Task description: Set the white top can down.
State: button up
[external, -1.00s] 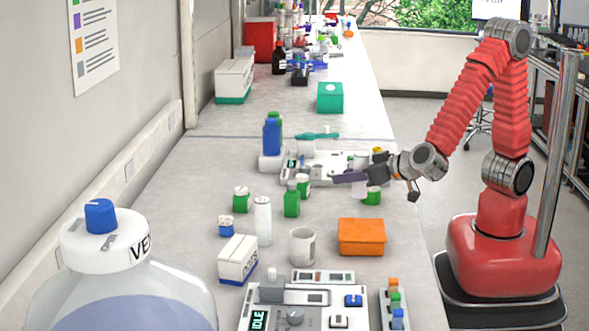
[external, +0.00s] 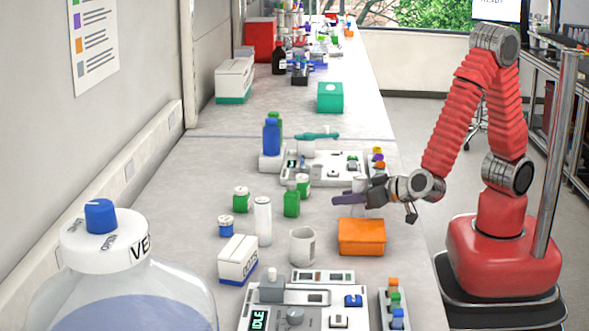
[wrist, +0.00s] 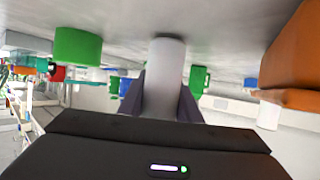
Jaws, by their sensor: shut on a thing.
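My gripper (external: 350,199) is over the right side of the bench, just behind the orange box. It is shut on the white can (wrist: 164,75); in the wrist view, which is upside down, the can stands between the two dark purple fingers (wrist: 160,97). Its far end is close to the bench surface; I cannot tell whether it touches. In the external view the fingers hide most of the can, and a small pale part (external: 360,184) shows above them.
The orange box (external: 361,237) is close on the near side. A green can (wrist: 78,46) is beside the held can in the wrist view. Green bottles (external: 292,203), a white cylinder (external: 263,220) and a mug (external: 302,245) stand to the left. A white device (external: 325,168) is behind.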

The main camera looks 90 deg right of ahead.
jog(key=shift+f, duration=0.25)
jog(key=o, duration=1.1)
jog(key=shift+o, duration=0.2)
jog(key=shift+r, duration=0.15)
jog(key=shift+v, duration=6)
